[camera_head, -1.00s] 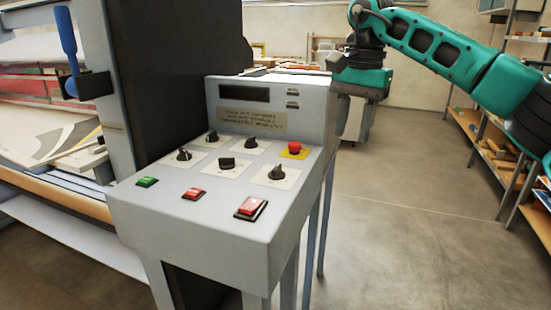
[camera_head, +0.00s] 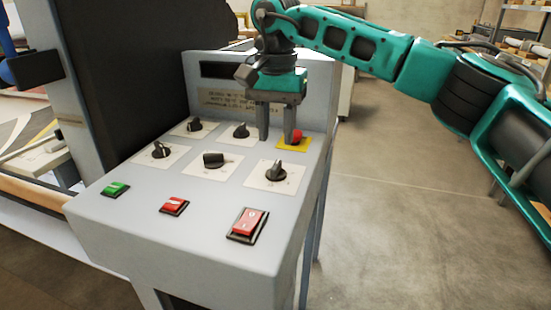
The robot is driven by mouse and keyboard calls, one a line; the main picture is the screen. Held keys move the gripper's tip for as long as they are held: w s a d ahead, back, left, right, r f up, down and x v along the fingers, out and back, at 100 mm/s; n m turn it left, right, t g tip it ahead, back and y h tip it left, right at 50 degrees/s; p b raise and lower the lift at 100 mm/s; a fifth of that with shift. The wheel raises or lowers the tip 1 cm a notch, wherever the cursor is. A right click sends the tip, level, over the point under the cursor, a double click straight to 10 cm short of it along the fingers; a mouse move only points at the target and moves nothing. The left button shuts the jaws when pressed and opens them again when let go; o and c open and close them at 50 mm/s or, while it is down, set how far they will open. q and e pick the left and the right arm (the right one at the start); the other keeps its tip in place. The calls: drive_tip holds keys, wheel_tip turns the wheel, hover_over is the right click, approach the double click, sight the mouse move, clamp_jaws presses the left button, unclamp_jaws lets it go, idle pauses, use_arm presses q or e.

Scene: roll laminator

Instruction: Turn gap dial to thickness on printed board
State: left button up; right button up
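A grey sloped control panel (camera_head: 130,214) carries several black pointer dials on white plates: back left (camera_head: 194,125), back middle (camera_head: 240,131), front left (camera_head: 161,150), front middle (camera_head: 214,159) and front right (camera_head: 276,171). I cannot tell which one is the gap dial. A tan plate with dark print (camera_head: 226,101) is on the upright back panel, partly behind my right gripper; its text is too small to read. My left gripper is not in view.
The red mushroom button (camera_head: 298,136) on its yellow plate is close beside my right finger. A green switch (camera_head: 115,189), a red switch (camera_head: 174,206) and a larger red rocker (camera_head: 247,223) line the front. A dark display (camera_head: 219,70) is above. Open floor lies right.

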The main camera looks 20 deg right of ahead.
sight(276, 164)
wheel_tip(276, 164, down, 6)
drive_tip(key=shift+f, duration=0.25)
clamp_jaws()
idle(0.4)
